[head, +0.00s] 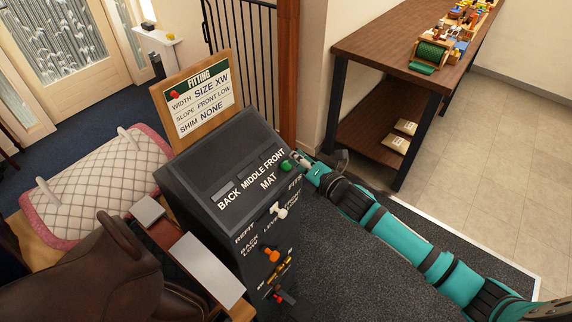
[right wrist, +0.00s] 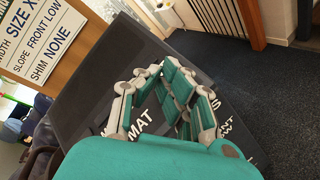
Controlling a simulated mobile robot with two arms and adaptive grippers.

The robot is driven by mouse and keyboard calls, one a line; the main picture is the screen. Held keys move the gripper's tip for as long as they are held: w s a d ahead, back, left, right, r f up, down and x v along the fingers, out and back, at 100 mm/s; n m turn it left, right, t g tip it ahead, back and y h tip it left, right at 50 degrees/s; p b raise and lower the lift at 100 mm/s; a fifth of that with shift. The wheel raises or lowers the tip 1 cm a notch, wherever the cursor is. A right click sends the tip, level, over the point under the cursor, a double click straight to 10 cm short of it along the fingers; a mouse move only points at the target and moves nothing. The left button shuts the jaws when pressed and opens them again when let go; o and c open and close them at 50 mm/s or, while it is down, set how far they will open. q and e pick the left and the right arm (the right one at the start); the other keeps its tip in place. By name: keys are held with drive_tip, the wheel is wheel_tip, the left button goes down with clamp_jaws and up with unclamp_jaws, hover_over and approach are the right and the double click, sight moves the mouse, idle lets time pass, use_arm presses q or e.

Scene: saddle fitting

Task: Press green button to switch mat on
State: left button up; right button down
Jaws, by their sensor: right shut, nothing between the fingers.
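The green button (head: 287,166) is on the sloped top of the dark console (head: 203,168), to the right of the white word MAT. My right gripper (head: 301,160) comes in from the right with its fingertips right by the button; I cannot tell whether they touch it. In the right wrist view the fingers of my right gripper (right wrist: 163,68) close together over the console top (right wrist: 95,85), with nothing between them. The button does not show in that view. The mat itself is not clearly seen. My left gripper is out of view.
A FITTING board (head: 200,100) reading SIZE XW stands behind the console. A brown saddle (head: 85,275) and a quilted pad (head: 90,185) are at left. The console front has a white lever (head: 278,210) and an orange knob (head: 271,255). A wooden bench (head: 385,45) stands at right.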

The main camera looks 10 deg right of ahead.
idle(0.6)
drive_tip(key=shift+w+a+f, duration=0.15)
drive_tip(key=shift+w+f, duration=0.05)
drive_tip(key=shift+f, duration=0.15)
drive_tip(key=shift+w+a+f+b, duration=0.25)
drive_tip(key=shift+f+b, duration=0.25)
drive_tip(key=shift+b, duration=0.15)
idle(0.6)
drive_tip(key=shift+d+r, duration=0.1)
drive_tip(key=shift+s+d+r+p, duration=0.25)
drive_tip(key=shift+s+r+p, duration=0.25)
drive_tip(key=shift+r+p, duration=0.4)
drive_tip(key=shift+f, duration=0.1)
drive_tip(key=s+r+p, duration=0.1)
drive_tip(key=p, duration=0.1)
drive_tip(key=d+r+p, duration=0.1)
drive_tip(key=r+p, duration=0.1)
drive_tip(key=s+d+r+p, duration=0.1)
drive_tip(key=r, duration=0.1)
drive_tip(key=shift+s+p, duration=0.3)
drive_tip(key=shift+p, duration=0.1)
